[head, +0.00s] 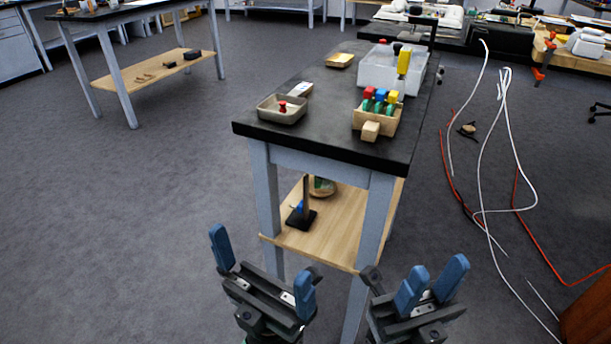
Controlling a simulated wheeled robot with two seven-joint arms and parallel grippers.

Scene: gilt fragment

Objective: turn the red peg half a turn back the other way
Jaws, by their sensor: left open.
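A wooden block (369,118) near the front right of the black-topped table (330,143) holds a row of upright pegs. The red peg (368,93) is at the left of the row, beside a blue one (381,95) and a yellow one (392,98). Its lower part is hidden, and its turn angle is too small to read. My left gripper (262,270) is open and empty, low in front of the table. My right gripper (431,284) is also empty, its blue fingers apart, below and in front of the table's right side. Neither touches the pegs.
A grey tray (268,115) with a small red-topped item (283,105) stands left of the block. A translucent bin (375,72) stands behind it. A lower wooden shelf (335,232) holds a dark stand (301,218). White and red cables lie on the floor at right.

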